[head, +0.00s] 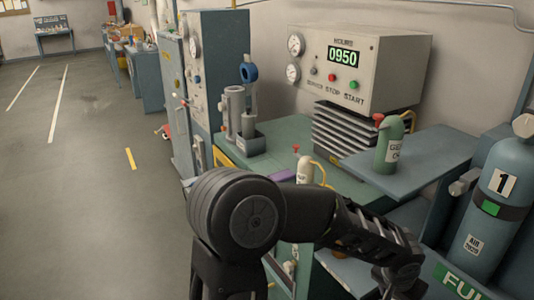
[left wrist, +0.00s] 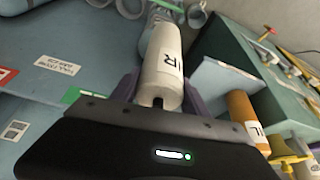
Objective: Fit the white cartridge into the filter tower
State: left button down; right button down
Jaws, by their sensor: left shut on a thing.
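My left gripper (left wrist: 161,92) is shut on the white cartridge (left wrist: 163,52), seen in the left wrist view. The cartridge is a white cylinder with dark letters, between the two purple-grey fingers. In the head view my black arm crosses the front and hides most of the gripper. A white lettered cylinder (head: 304,171) shows just behind the arm, beside a purple part; I cannot tell for sure that it is the held cartridge. What looks like the filter tower (head: 236,110), grey upright cylinders with a blue ring on top, stands at the bench's back left, apart from that cylinder. My right gripper is not in view.
A control box (head: 387,60) reading 0950 stands behind the bench (head: 291,134). A green bottle (head: 389,146) stands on the blue shelf (head: 430,157), with a large cylinder (head: 492,200) at right. An orange cylinder (left wrist: 243,112) lies right of the gripper. Floor at left is clear.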

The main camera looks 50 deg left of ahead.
aim_at(237, 122)
jog(key=u, duration=1.95)
